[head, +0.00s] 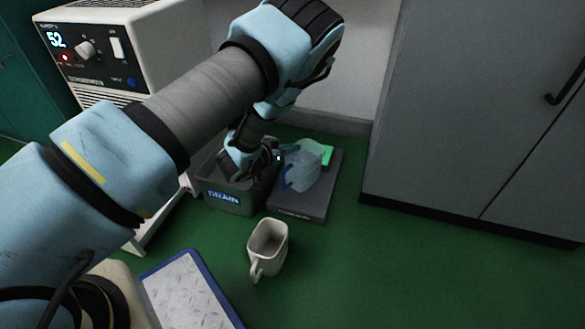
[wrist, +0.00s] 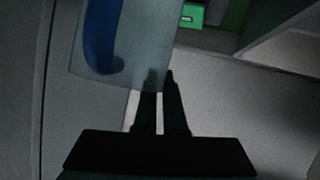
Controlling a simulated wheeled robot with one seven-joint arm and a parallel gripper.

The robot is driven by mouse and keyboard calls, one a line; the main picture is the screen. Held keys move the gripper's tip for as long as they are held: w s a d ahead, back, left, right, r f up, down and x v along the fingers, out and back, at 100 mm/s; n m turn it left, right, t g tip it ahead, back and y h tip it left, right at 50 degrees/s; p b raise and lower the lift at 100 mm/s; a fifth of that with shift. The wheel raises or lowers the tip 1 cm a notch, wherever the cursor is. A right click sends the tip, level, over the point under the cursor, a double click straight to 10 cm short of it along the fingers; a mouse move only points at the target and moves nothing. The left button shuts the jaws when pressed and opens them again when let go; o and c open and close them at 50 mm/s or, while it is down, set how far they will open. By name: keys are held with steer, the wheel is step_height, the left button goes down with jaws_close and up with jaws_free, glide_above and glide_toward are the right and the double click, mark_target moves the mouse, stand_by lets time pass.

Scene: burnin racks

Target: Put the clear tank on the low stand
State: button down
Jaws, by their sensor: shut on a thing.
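The clear tank (head: 306,165), see-through with a blue handle, is over the low grey stand (head: 312,202) in the head view, slightly tilted. I cannot tell whether its base touches the stand. My gripper (head: 274,157) is at the tank's left side, partly hidden by my wrist. In the wrist view the tank (wrist: 148,42) and its blue handle fill the upper left. My gripper's two dark fingers (wrist: 160,78) reach its lower edge and are shut on it.
A dark bin (head: 238,206) marked DRAIN stands left of the stand. A pale jug (head: 268,246) is on the green floor in front. A blue-rimmed mat (head: 185,290) lies nearer. A machine (head: 120,48) is at left and grey cabinets (head: 470,110) at right. Floor at right is clear.

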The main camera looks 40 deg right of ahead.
mark_target(291, 159)
steer(key=shift+f+b, duration=1.15)
steer(key=shift+f, duration=1.25)
steer(key=c, duration=1)
jaws_free()
steer(key=shift+f, duration=0.1)
steer(key=shift+a+r, duration=0.15)
steer(key=shift+r, duration=0.05)
steer(key=p+v, duration=0.5)
steer(key=v, duration=0.6)
steer(key=shift+a, duration=0.3)
